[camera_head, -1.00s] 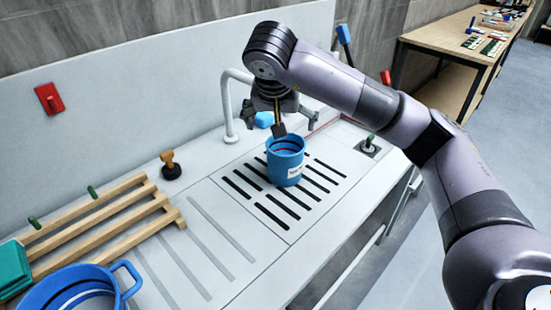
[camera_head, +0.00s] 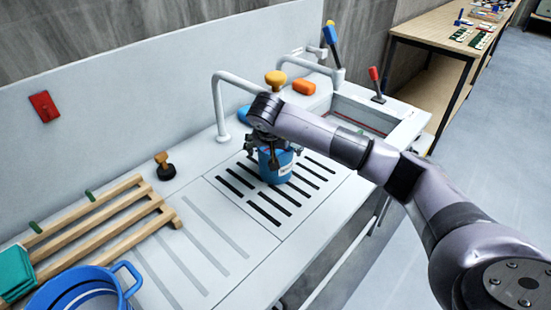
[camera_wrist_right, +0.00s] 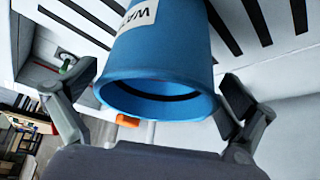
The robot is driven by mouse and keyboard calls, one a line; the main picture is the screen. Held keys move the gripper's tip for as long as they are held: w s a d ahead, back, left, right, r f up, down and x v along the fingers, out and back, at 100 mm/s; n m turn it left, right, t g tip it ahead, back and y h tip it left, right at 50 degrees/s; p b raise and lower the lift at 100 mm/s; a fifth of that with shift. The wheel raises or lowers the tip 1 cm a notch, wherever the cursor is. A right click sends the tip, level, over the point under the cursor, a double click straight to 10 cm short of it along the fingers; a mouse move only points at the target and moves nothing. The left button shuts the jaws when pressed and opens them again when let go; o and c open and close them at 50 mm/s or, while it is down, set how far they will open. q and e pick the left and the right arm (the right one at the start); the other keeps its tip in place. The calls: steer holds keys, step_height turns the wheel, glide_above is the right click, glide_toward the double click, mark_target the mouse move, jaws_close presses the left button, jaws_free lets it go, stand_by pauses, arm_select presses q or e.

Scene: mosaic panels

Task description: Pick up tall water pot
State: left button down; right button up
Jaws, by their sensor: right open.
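The tall water pot (camera_head: 277,168) is a blue cup-shaped vessel with a white label. It stands upright on the slotted drain panel (camera_head: 231,205) of the counter. My right gripper (camera_head: 271,155) is over its top from the back, hiding part of the rim. In the right wrist view the pot (camera_wrist_right: 160,60) shows large, its open rim facing the gripper. The two fingers of the right gripper (camera_wrist_right: 160,110) are spread, one on each side of the pot, with gaps between them and its wall. My left gripper is not in view.
A large blue pot (camera_head: 85,290) with a handle stands at the lower left beside a wooden rack (camera_head: 100,220). A black-and-tan stamp-like tool (camera_head: 164,167) stands near the wall. A grey faucet (camera_head: 219,105) rises behind the pot. An orange block (camera_head: 304,87) lies farther back.

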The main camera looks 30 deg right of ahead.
steer(key=shift+w+d+f, duration=0.25)
steer(key=shift+f, duration=0.3)
steer(key=shift+c, duration=0.5)
steer(key=shift+r, duration=0.1)
steer(key=c, duration=1.5)
